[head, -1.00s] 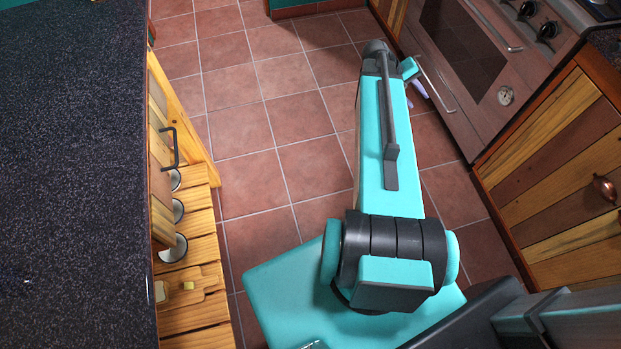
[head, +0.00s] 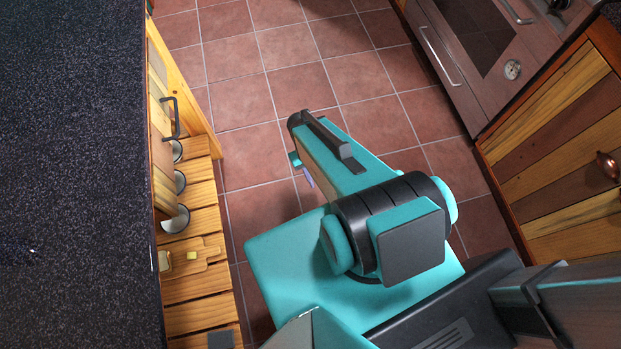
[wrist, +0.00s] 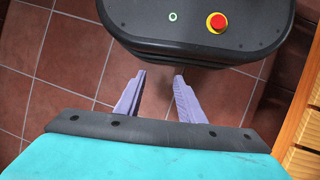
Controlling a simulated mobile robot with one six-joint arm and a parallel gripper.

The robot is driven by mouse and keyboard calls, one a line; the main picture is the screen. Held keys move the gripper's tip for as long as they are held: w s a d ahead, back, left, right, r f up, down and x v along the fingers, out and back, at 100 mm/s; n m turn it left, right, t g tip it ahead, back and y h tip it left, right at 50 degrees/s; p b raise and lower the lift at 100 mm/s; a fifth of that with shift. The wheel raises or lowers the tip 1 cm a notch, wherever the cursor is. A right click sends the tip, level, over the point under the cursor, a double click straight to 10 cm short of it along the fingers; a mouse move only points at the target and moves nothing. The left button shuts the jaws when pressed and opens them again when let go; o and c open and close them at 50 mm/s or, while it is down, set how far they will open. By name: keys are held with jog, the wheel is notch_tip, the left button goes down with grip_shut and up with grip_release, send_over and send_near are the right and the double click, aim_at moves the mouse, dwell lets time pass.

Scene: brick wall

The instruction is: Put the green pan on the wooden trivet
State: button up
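No green pan and no wooden trivet can be made out in either view. In the wrist view my gripper (wrist: 160,84) is open and empty, its two purple fingers apart above the tiled floor, close to my own dark base. In the head view only a small purple part of my gripper (head: 308,178) shows beyond the arm, low over the floor and left of the middle.
A dark speckled countertop (head: 70,180) fills the left. Below it a slatted wooden shelf (head: 200,290) holds several cups and a small board (head: 205,257). An oven (head: 480,50) and wooden cabinets (head: 570,130) stand at right. Tiled floor (head: 270,90) is clear between.

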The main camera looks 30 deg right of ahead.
jog(key=s+a+f, duration=0.2)
jog(key=s+a, duration=0.3)
jog(key=shift+s+a+g+y, duration=0.15)
jog(key=shift+a+g+y, duration=0.1)
jog(key=shift+g+y, duration=0.15)
notch_tip(320, 180, up, 3)
jog(key=p, duration=0.3)
jog(key=shift+r, duration=0.2)
